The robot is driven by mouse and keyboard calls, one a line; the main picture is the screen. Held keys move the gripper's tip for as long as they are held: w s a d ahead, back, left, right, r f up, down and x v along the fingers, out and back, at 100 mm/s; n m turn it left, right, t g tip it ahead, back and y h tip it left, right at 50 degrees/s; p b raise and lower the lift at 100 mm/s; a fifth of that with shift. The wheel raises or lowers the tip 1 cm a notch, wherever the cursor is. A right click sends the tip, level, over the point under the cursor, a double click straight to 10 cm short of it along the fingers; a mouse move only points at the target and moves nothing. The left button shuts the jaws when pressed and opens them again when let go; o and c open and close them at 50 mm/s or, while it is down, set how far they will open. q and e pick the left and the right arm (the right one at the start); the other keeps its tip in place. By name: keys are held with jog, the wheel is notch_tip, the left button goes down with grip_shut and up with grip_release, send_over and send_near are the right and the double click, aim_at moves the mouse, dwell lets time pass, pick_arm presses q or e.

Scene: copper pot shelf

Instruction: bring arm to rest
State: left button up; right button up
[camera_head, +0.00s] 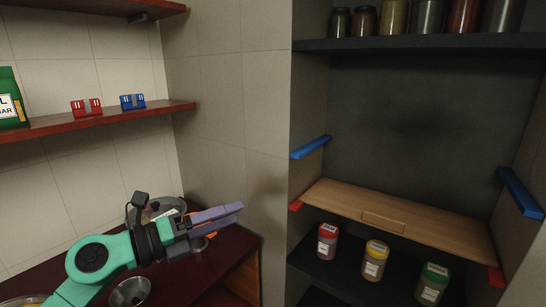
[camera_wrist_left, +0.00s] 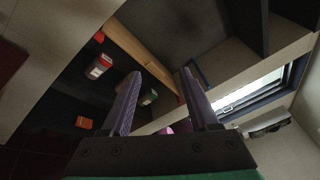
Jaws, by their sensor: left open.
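My left gripper (camera_head: 238,207) has purple fingers and is held out over the dark red counter at the lower left in the head view, left of the shelf unit. In the left wrist view its two fingers stand apart with nothing between their tips (camera_wrist_left: 162,74). The green left arm (camera_head: 92,258) comes in from the lower left. The gripper touches nothing that I can see. My right gripper is not in view.
A wooden board (camera_head: 400,222) lies in the dark shelf unit on red brackets, below blue brackets (camera_head: 311,147). Red-, yellow- and green-lidded jars (camera_head: 327,243) stand beneath it. A lidded pot (camera_head: 160,207) and metal bowl (camera_head: 130,292) are near my arm.

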pick_arm(q)
jog(key=w+a+f+n+t+y, duration=0.1)
jog(key=a+f+n+t+y, duration=0.35)
jog(key=n, duration=0.75)
jog(key=w+a+f+n+t+y, duration=0.15)
jog(key=a+n+t+y, duration=0.35)
jog(key=a+n+y, duration=0.55)
jog(key=s+a+f+n+g+y, duration=0.1)
jog(key=s+f+n+g, duration=0.1)
jog(key=f+n+g, duration=0.3)
jog(key=s+a+f+n+g+y, duration=0.1)
jog(key=s+f+n, duration=0.1)
jog(key=f, duration=0.5)
jog(key=s+d+f+n+g+h, duration=0.35)
jog(key=s+f+g, duration=0.75)
jog(key=s+f, duration=1)
jog(key=f, duration=1.9)
jog(key=s+a+f+g, duration=0.2)
jog(key=s+f, duration=1.2)
jog(key=s, duration=0.2)
jog(key=shift+s+a+y, duration=0.15)
jog(key=shift+a+y, duration=0.15)
jog(key=shift+y, duration=0.15)
jog(key=shift+f, duration=0.1)
